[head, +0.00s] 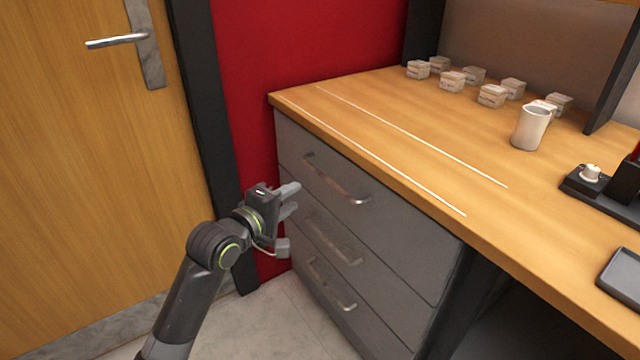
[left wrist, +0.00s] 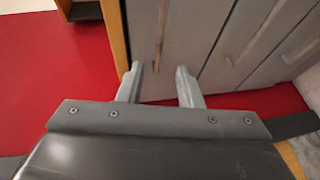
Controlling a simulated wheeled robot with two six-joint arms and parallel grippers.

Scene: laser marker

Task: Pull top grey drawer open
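The top grey drawer (head: 360,190) is at the upper part of the grey cabinet, under the wooden worktop, and looks shut. Its metal bar handle (head: 336,180) runs across its front. My left gripper (head: 292,198) is in front of the cabinet's left side, apart from the handle, with its fingers spread and nothing between them. In the left wrist view the open fingers (left wrist: 162,84) point at the drawer front, and the handle (left wrist: 161,38) shows beyond them, roughly between the fingertips. My right gripper is in neither view.
Two lower drawers with bar handles (head: 335,243) sit below. The wooden worktop (head: 400,110) overhangs the drawers and carries several small boxes (head: 453,81), a white cup (head: 530,128) and a black device (head: 600,188). A wooden door (head: 80,180) stands at left. Floor is clear before the cabinet.

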